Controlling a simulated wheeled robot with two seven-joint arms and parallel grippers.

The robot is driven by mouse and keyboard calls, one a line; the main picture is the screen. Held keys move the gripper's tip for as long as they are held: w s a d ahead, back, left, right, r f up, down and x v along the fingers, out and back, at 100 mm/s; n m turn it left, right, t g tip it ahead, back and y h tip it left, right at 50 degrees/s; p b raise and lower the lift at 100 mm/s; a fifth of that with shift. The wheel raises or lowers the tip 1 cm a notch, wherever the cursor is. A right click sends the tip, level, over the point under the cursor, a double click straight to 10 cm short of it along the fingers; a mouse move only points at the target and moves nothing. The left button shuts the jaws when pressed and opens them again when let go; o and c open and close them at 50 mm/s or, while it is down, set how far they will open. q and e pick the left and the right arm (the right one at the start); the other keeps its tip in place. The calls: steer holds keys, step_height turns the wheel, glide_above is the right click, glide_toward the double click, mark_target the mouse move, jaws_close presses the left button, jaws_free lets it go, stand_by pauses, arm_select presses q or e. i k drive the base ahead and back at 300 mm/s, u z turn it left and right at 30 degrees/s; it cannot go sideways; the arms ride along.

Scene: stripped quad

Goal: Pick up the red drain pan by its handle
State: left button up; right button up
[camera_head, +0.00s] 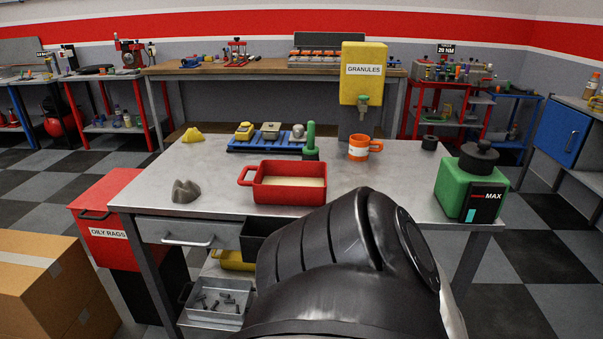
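The red drain pan (288,195) sits upright on the grey metal workbench (385,180), near its front middle. A red loop handle (246,176) sticks out from the pan's left side. The pan holds something pale beige. Neither gripper shows in the head view. A large black ribbed part of my own arm fills the lower middle, in front of the bench, and hides part of its front edge.
A grey lump (186,192) lies left of the pan. Behind it stand a blue tray (240,147), a green upright object (311,140), an orange mug (361,147) and the yellow granules dispenser (364,72). A green box (470,187) stands right.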

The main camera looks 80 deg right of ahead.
mark_target(274, 182)
steer(key=z, duration=1.75)
steer(key=i, duration=0.25)
steer(key=z, duration=0.05)
